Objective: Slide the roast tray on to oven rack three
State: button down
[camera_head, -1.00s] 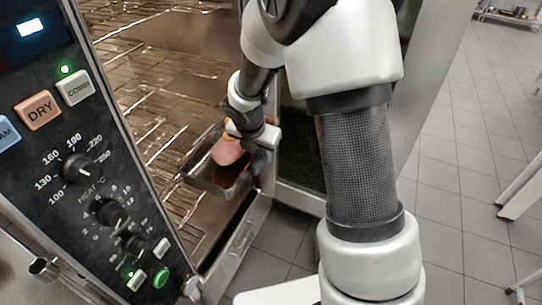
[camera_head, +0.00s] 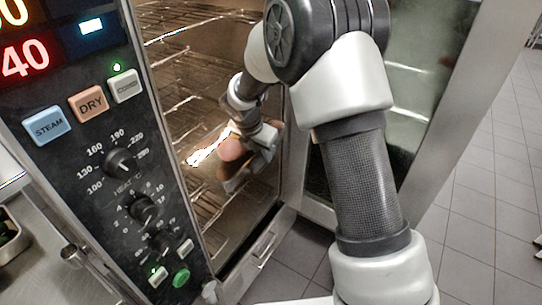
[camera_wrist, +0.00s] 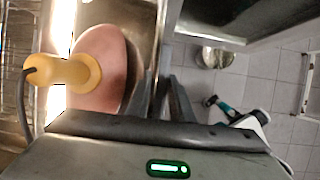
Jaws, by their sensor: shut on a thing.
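My gripper (camera_head: 262,142) is shut on the near edge of the shallow metal roast tray (camera_head: 238,184), at the open mouth of the oven. A pink roast (camera_head: 231,149) lies on the tray. In the wrist view the roast (camera_wrist: 101,65) has a yellow-handled probe (camera_wrist: 65,73) with a dark cable in it. My gripper's dark fingers (camera_wrist: 176,98) point at the tray edge there. The oven's wire racks (camera_head: 185,55) show behind the tray. The arm hides part of the tray, and I cannot tell which rack is level with it or whether it touches one.
The control panel (camera_head: 110,150) with knobs and buttons stands left of the opening. The open oven door (camera_head: 400,110) stands to the right, close behind my arm. A metal counter (camera_head: 40,240) with a pan is at the lower left.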

jog(key=w+a, duration=0.2)
jog(key=a, duration=0.1)
jog(key=w+a, duration=0.3)
jog(key=shift+a, duration=0.1)
jog(key=shift+f, duration=0.6)
jog(key=c, duration=1.5)
grip_release()
jog(key=shift+s+f, duration=0.15)
jog(key=shift+f, duration=0.05)
jog(key=v, duration=1.7)
jog(key=shift+r, duration=0.35)
